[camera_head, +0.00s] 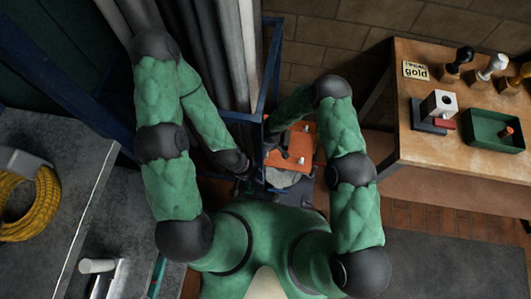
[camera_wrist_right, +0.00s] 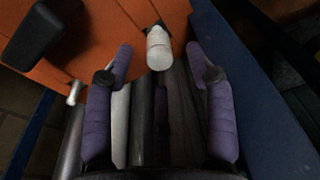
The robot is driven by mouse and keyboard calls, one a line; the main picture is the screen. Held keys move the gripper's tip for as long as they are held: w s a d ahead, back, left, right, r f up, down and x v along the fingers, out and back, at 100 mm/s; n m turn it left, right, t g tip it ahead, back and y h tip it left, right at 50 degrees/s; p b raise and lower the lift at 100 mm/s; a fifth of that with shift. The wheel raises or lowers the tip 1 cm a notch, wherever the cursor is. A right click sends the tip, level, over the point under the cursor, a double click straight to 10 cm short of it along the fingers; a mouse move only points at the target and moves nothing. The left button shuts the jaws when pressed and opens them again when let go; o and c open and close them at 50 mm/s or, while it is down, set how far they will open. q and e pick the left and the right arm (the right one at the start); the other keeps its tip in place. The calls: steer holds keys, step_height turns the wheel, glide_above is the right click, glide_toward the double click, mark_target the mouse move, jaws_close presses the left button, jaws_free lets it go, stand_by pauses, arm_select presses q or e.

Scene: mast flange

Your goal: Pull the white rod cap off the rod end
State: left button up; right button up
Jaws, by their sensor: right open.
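The white rod cap (camera_wrist_right: 159,48) shows in the right wrist view, standing out at the lower edge of an orange panel (camera_wrist_right: 95,45). My right gripper (camera_wrist_right: 159,60) is open, with one purple finger on each side of the cap and visible gaps between. In the head view the orange panel (camera_head: 304,141) carries small pale fittings; I cannot tell which is the cap. My left gripper (camera_head: 248,176) is low beside the blue frame, dark and small, and its jaws cannot be made out. My right gripper is not clear in the head view.
A blue frame (camera_head: 273,62) holds several long grey and pale rods. A grey worktop (camera_head: 80,150) at left holds a yellow cable coil (camera_head: 38,208).

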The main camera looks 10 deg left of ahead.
step_height(320, 180, down, 3)
steer(key=shift+a+f+b, duration=0.1)
steer(key=shift+b, duration=0.3)
steer(key=c, duration=1)
